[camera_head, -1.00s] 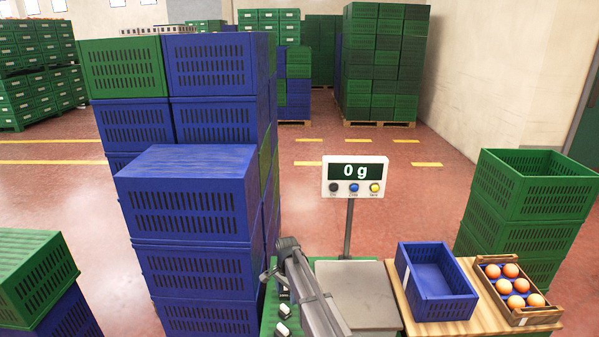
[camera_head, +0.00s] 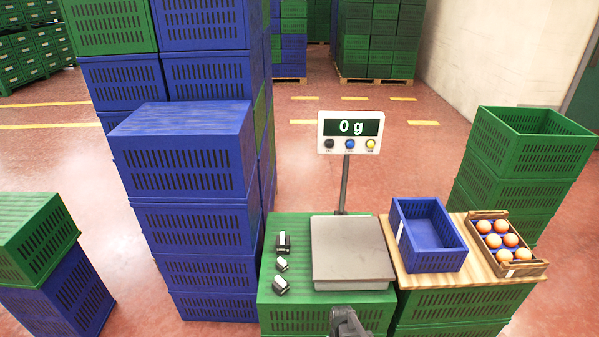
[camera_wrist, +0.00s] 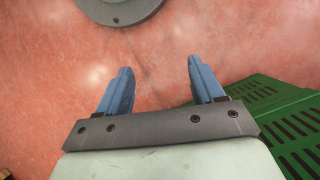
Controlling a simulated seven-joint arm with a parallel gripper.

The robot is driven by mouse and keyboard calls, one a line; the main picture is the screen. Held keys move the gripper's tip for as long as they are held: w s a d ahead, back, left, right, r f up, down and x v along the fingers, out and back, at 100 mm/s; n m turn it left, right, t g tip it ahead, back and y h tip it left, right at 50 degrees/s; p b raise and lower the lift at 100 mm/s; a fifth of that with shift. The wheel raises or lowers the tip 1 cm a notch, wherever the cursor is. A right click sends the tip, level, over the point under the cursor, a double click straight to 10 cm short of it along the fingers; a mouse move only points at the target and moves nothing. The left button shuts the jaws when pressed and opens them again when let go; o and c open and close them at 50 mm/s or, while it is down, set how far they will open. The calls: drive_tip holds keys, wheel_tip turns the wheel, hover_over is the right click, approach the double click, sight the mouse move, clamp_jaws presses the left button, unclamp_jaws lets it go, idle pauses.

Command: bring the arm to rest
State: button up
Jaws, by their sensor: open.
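My gripper (camera_wrist: 160,88) is open in the wrist view, with its two blue fingers apart and nothing between them. It points down at the red floor (camera_wrist: 160,50). In the head view only a dark part of my arm shows at the bottom edge, in front of the green crate that bears the scale; the fingers are not visible there. The scale plate (camera_head: 350,250) is empty and its display (camera_head: 352,130) reads 0 g.
Stacked blue crates (camera_head: 185,160) stand left; green crates (camera_head: 525,155) right. A green crate (camera_wrist: 285,125) is beside my gripper.

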drive_tip(key=s+d+f+n+g, duration=0.1)
drive_tip(key=s+d+f+n, duration=0.1)
drive_tip(key=s, duration=0.7)
drive_tip(key=s+d+f+n+g, duration=0.1)
drive_tip(key=s+d, duration=0.2)
drive_tip(key=s, duration=0.7)
drive_tip(key=shift+f+n, duration=0.35)
drive_tip(key=shift+n, duration=0.05)
